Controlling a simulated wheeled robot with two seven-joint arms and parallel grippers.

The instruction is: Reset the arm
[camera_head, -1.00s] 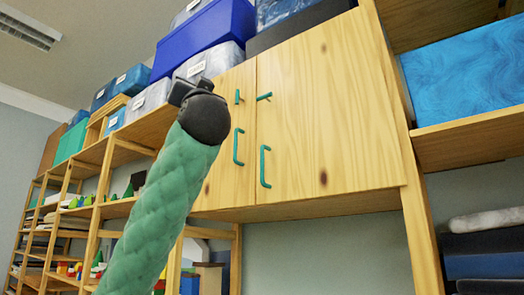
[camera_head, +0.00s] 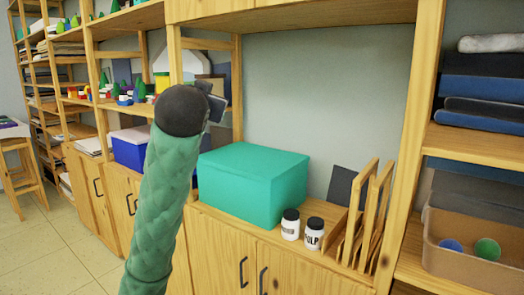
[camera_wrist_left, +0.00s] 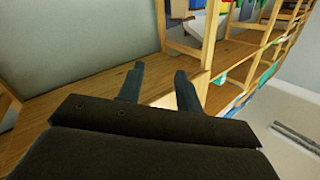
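My left arm, in a green padded sleeve, rises from the bottom of the head view, left of centre. Its dark wrist hides most of my left gripper (camera_head: 215,105), which shows only as a small dark piece against the shelving. In the left wrist view the two dark fingers of my left gripper (camera_wrist_left: 160,84) stand apart with nothing between them. Wooden shelving lies beyond them. My right gripper is in neither view.
A teal box (camera_head: 262,183), two white jars with black lids (camera_head: 290,224) (camera_head: 314,233) and a wooden rack (camera_head: 366,222) stand on the cabinet top. A bin with balls (camera_head: 470,250) is at right. Floor (camera_head: 60,255) is clear at lower left.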

